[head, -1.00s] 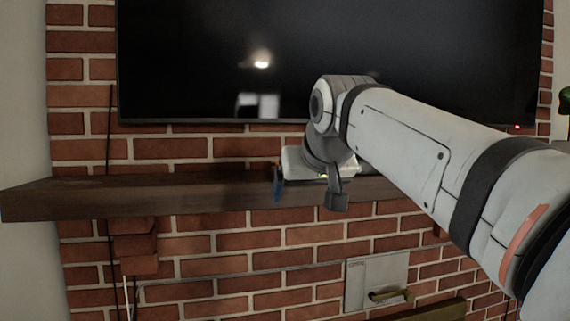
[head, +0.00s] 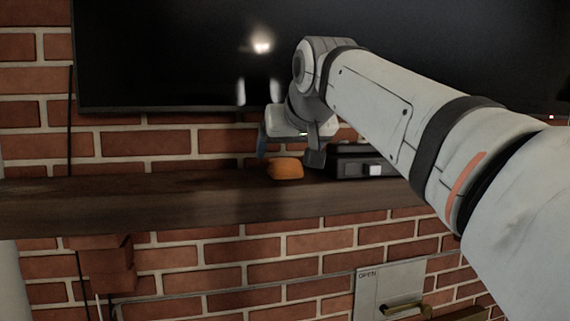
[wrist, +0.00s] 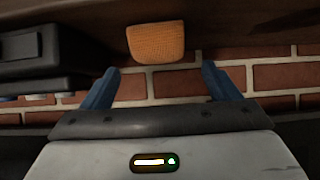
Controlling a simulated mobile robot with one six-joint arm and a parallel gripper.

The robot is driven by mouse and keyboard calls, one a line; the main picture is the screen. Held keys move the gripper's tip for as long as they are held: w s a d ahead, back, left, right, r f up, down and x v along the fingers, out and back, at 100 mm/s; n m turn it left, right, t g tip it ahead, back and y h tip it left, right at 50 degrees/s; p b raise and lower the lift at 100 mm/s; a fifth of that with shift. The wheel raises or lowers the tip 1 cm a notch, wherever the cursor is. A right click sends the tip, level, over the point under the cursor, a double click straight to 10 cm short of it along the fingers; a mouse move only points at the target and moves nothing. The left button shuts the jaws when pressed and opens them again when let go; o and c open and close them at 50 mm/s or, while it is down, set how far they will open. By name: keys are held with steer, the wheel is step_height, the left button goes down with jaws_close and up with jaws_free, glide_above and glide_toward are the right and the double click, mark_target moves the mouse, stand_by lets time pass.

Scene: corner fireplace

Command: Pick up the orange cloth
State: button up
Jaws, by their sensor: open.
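The orange cloth (head: 285,168) is a small folded bundle on the dark wooden mantel (head: 190,197). It also shows in the wrist view (wrist: 155,41), past the fingertips and roughly centred between them. My gripper (head: 290,152) hangs just above and behind the cloth in the head view. In the wrist view my gripper (wrist: 160,78) has its blue fingers wide apart with nothing between them. I cannot tell the exact gap between the fingertips and the cloth.
A dark box-like device (head: 360,163) sits on the mantel right of the cloth, close to my gripper; it also shows in the wrist view (wrist: 45,55). A black screen (head: 180,55) hangs on the brick wall behind. The mantel left of the cloth is clear.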

mark_target(284, 157)
steer(key=p+x, duration=0.2)
steer(key=x, duration=0.4)
steer(key=shift+s+d, duration=0.1)
steer(key=c, duration=1.1)
steer(key=shift+s+r+b, duration=0.15)
steer(key=shift+b, duration=0.2)
steer(key=shift+c, duration=0.2)
steer(key=shift+r, duration=0.35)
step_height(284, 157, up, 6)
steer(key=s+d+b, duration=0.2)
steer(key=s+b, duration=0.1)
steer(key=s, duration=0.6)
steer(key=s+d+b, duration=0.3)
steer(key=s, duration=0.7)
steer(key=shift+d+b, duration=0.3)
steer(key=shift+b, duration=0.05)
